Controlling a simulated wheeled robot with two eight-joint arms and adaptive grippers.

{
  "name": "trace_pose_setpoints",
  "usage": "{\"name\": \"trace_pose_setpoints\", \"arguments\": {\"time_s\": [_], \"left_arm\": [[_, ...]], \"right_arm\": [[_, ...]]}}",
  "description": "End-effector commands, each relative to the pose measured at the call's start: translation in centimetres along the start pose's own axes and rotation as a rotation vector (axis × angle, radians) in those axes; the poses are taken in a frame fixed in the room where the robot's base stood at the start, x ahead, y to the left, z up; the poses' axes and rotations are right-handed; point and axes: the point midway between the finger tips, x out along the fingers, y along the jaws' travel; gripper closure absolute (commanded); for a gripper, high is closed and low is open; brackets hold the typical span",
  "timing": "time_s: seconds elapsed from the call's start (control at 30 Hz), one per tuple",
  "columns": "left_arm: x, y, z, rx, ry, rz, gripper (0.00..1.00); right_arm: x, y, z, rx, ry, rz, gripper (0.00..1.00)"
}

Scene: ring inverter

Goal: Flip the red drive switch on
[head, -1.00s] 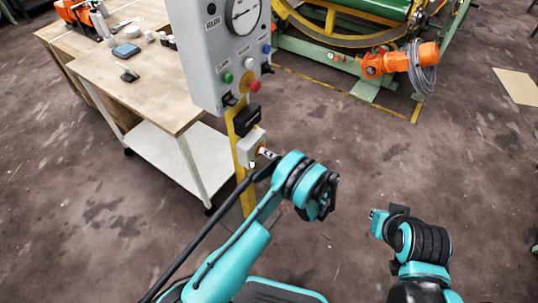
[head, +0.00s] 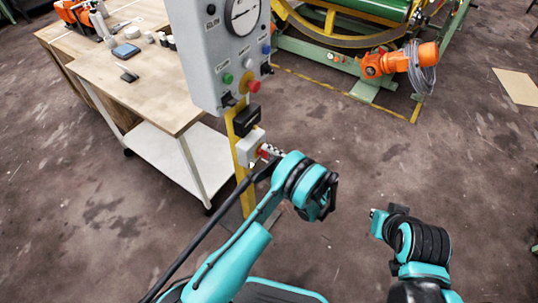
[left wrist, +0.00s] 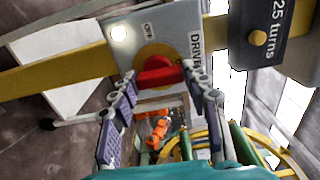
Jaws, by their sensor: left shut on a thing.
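The red drive switch (left wrist: 158,70) is a red handle on a round yellow plate, on a grey box marked DRIVE (left wrist: 183,22). In the left wrist view it sits between the two fingertips of my left gripper (left wrist: 160,78), which is shut on it. The head view shows the switch box (head: 248,148) on the yellow post, with a bit of red (head: 264,152) at my left gripper (head: 270,152). The handle is mostly hidden there. My right gripper (head: 375,214) hangs over the floor, away from the box; its finger opening is unclear.
Above the switch box are a small black box (head: 246,119) and a grey control panel (head: 215,60) with a gauge and buttons. A wooden workbench (head: 150,90) stands left. A green and yellow machine (head: 345,40) stands behind.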

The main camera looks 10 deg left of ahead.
Motion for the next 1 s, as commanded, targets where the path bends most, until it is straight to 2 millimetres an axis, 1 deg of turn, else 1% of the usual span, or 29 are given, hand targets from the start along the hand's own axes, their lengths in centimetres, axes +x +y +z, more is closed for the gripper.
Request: {"name": "trace_pose_setpoints", "arguments": {"time_s": [0.33, 0.37, 0.4, 0.43, 0.77, 0.87, 0.97, 1.0], "left_arm": [[0.0, 0.0, 0.0, 0.004, 0.000, 0.001, 0.83], [0.0, 0.0, 0.0, 0.004, 0.000, 0.001, 0.49], [0.0, 0.0, 0.0, 0.004, 0.000, 0.001, 0.38], [0.0, 0.0, 0.0, 0.004, 0.000, 0.001, 0.33], [-0.2, 0.0, 0.0, 0.003, 0.001, 0.000, 0.33], [-1.2, 0.0, -0.1, 0.003, 0.004, 0.000, 0.33], [-3.0, 0.0, -0.1, 0.003, 0.005, 0.000, 0.33], [-3.9, 0.0, -0.1, 0.003, 0.005, 0.000, 0.33]], "right_arm": [[0.0, 0.0, 0.0, 0.000, 0.000, 0.000, 1.00], [0.0, 0.0, 0.0, 0.000, 0.000, 0.000, 1.00], [0.0, 0.0, 0.0, 0.000, 0.000, 0.000, 1.00], [0.0, 0.0, 0.0, 0.000, 0.000, 0.000, 1.00], [0.0, 0.0, 0.0, 0.000, 0.000, 0.000, 1.00], [0.0, 0.0, 0.0, 0.000, 0.000, 0.000, 1.00], [0.0, 0.0, 0.0, 0.000, 0.000, 0.000, 1.00], [0.0, 0.0, 0.0, 0.000, 0.000, 0.000, 1.00]]}}
